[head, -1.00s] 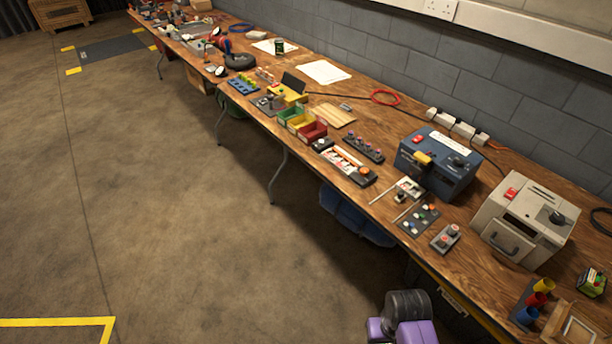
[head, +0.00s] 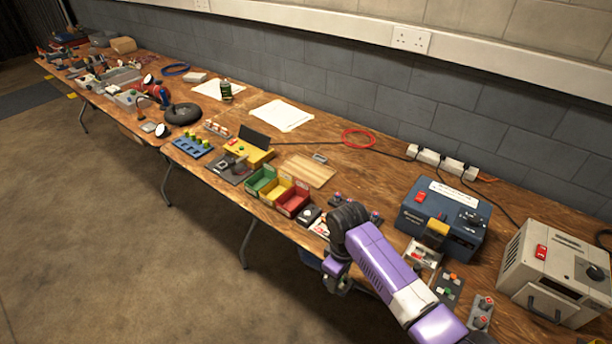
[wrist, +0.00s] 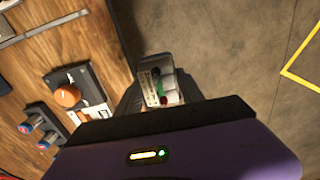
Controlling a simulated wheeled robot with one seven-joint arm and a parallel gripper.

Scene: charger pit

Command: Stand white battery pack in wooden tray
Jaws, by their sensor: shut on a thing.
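My gripper (head: 337,284) hangs past the front edge of the bench, below the coloured bins. In the wrist view my gripper (wrist: 158,100) is shut on a small pale block with a printed label and red, green and black details, which I take for the white battery pack (wrist: 153,82). It is held over the bare floor beside the bench edge. Its lower part is hidden by the gripper. A light, flat, ribbed wooden piece (head: 306,170) lies behind the bins; I cannot tell whether it is the wooden tray.
Green, yellow and red bins (head: 277,190) stand at the bench's front. A blue box (head: 443,218) and a beige box (head: 556,272) stand to the right. A red cable loop (head: 358,138) lies at the back. In the wrist view, an orange-knobbed panel (wrist: 70,95) lies on the bench.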

